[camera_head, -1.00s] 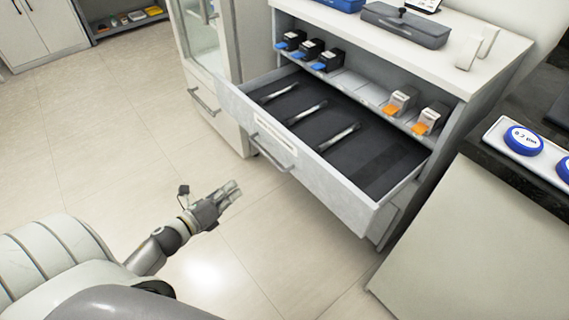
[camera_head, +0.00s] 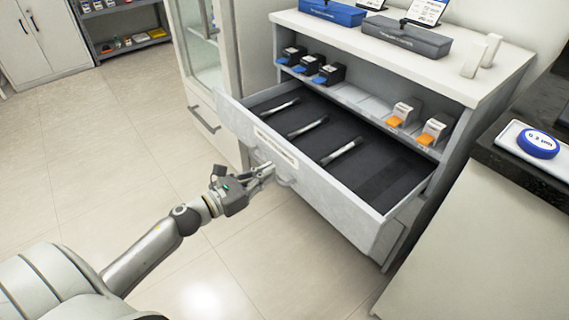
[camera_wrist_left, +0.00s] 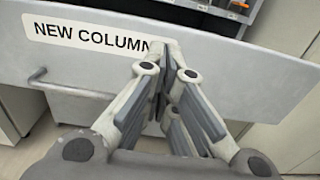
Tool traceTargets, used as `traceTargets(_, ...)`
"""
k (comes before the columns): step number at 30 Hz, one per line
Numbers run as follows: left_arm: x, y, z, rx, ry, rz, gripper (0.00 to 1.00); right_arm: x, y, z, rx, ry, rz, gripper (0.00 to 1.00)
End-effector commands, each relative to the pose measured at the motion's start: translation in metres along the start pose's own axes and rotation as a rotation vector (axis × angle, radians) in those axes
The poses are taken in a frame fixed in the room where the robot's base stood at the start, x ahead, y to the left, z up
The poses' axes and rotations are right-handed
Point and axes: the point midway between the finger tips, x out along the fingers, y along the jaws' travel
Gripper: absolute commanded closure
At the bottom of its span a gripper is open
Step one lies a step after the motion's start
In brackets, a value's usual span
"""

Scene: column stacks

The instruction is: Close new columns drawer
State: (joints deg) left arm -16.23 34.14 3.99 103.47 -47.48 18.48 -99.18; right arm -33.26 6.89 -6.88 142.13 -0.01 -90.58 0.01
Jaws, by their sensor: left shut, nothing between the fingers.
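The new columns drawer (camera_head: 345,195) is pulled out from the cabinet, with several slim columns lying on its dark lining. Its front, with the label "NEW COLUMN" partly covered by my fingers, fills the left wrist view (camera_wrist_left: 240,75). My left gripper (camera_head: 268,170) is shut and empty, its fingertips at the drawer front near the handle (camera_head: 285,180). In the left wrist view the fingers (camera_wrist_left: 170,55) overlap the label's right end; whether they touch the front I cannot tell. My right gripper is not in view.
Black cartridges with blue ends (camera_head: 308,64) and orange-ended ones (camera_head: 434,130) stand on the shelf above the drawer. A glass-door cabinet (camera_head: 200,60) is at left. A counter (camera_head: 480,220) is at right. The floor at left is clear.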

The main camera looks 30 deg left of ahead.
Motion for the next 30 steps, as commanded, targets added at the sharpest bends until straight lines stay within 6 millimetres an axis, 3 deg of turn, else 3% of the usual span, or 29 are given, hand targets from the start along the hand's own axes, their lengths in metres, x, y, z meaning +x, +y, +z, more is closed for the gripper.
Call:
traceTargets(6,0.035,0.001,0.001,0.000,-0.002,0.000,1.00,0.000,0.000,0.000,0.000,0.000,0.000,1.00)
traceTargets(12,0.054,0.001,0.000,-0.002,0.000,0.002,1.00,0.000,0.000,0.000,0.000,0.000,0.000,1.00)
traceTargets(30,0.063,0.000,-0.001,-0.002,0.000,0.001,1.00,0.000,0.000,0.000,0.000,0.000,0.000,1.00)
